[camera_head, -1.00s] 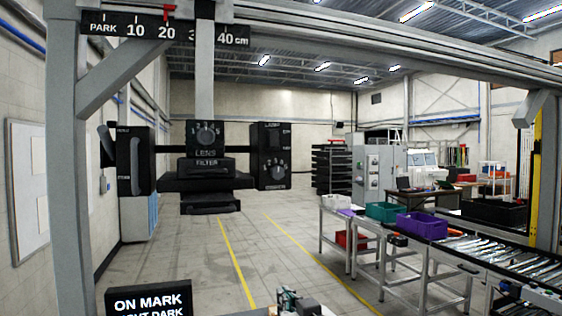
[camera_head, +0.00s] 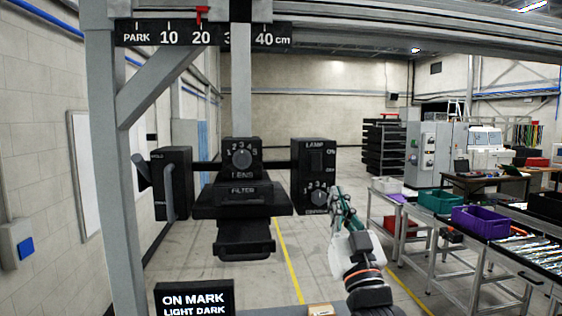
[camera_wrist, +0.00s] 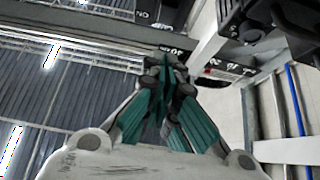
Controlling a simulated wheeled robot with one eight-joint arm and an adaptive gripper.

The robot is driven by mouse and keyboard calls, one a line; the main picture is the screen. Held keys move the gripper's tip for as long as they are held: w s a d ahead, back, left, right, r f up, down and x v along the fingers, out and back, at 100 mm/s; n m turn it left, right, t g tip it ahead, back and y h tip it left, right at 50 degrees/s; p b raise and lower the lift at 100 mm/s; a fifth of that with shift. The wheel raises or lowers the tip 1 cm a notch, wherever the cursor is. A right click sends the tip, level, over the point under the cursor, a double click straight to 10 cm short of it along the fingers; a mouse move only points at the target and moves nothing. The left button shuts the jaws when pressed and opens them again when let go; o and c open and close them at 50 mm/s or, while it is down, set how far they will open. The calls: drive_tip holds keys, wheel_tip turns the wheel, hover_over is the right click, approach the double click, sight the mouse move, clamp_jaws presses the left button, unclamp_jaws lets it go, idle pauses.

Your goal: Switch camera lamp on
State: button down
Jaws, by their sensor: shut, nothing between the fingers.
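The camera rig hangs from a grey post under a gantry. Its right-hand black box (camera_head: 300,200) is marked LAMP at the top, with a dark lamp switch (camera_head: 316,160) below and small on/off lettering beside it. A numbered dial (camera_head: 318,196) sits low on that box. My gripper (camera_head: 337,194) is shut and empty, pointing up beside the box's lower right edge in the head view. Whether it touches the box cannot be told. In the wrist view my green-padded fingers (camera_wrist: 165,66) come together, with the dark rig (camera_wrist: 278,30) at upper right.
The lens dial (camera_head: 241,159) and filter tray (camera_head: 243,197) are left of the lamp box, with a lever box (camera_head: 174,184) further left. A sign (camera_head: 195,299) reads ON MARK, LIGHT DARK. Benches with bins (camera_head: 480,221) stand at right.

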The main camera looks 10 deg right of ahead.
drive_tip(key=p, duration=0.3)
approach(316, 154)
wheel_tip(316, 154, up, 4)
drive_tip(key=shift+w+f+p, duration=0.15)
drive_tip(key=shift+w+f, duration=0.1)
drive_tip(key=shift+w, duration=0.35)
drive_tip(key=shift+w+f+p, duration=0.15)
drive_tip(key=shift+w+f, duration=0.1)
drive_tip(key=shift+w, duration=0.4)
drive_tip(key=shift+w+f+p, duration=0.15)
drive_tip(key=shift+w+f, duration=0.1)
drive_tip(key=shift+w, duration=0.35)
